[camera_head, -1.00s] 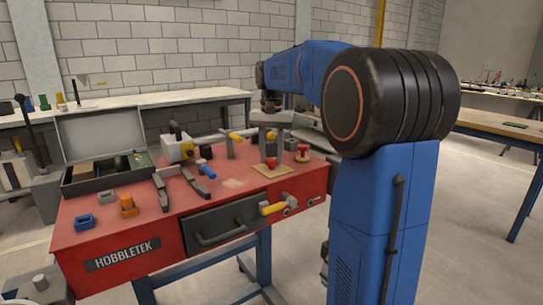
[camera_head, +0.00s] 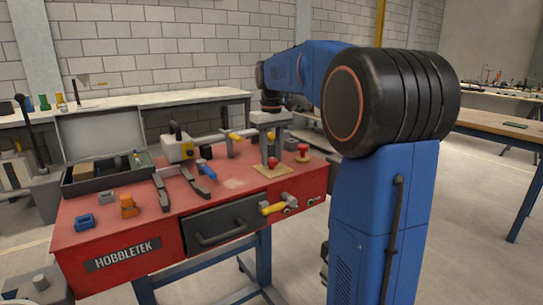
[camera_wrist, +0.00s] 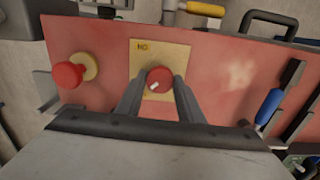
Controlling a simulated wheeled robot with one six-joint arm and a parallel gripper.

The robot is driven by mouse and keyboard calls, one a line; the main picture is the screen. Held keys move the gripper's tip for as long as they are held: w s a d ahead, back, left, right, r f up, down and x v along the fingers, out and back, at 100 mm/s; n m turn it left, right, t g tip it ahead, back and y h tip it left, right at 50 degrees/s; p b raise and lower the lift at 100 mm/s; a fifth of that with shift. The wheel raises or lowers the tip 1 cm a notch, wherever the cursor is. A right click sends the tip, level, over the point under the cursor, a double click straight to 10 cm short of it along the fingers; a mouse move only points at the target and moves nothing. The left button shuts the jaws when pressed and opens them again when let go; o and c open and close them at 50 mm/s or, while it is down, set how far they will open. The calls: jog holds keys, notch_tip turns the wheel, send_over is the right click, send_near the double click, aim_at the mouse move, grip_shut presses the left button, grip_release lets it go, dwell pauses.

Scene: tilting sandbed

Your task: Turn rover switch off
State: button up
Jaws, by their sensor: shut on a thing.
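The rover switch looks like a round red knob with a white mark (camera_wrist: 158,79), set on a square yellow plate (camera_wrist: 145,50) on the red bench top. In the wrist view my gripper (camera_wrist: 157,88) has its two dark fingers on either side of the knob, shut on it. The white mark points to the lower left. In the head view my gripper (camera_head: 271,150) reaches down over the plate (camera_head: 273,171), and the red knob (camera_head: 272,162) shows low between the fingers.
A red mushroom button (camera_wrist: 68,75) stands left of the plate in the wrist view. A blue-handled tool (camera_wrist: 268,106) lies to the right.

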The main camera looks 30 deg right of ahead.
aim_at(271, 159)
jog(key=shift+n, duration=0.3)
jog(key=o, duration=1)
jog(key=shift+o, duration=0.2)
notch_tip(271, 159, up, 17)
jog(key=shift+r, duration=0.2)
dwell(0.3)
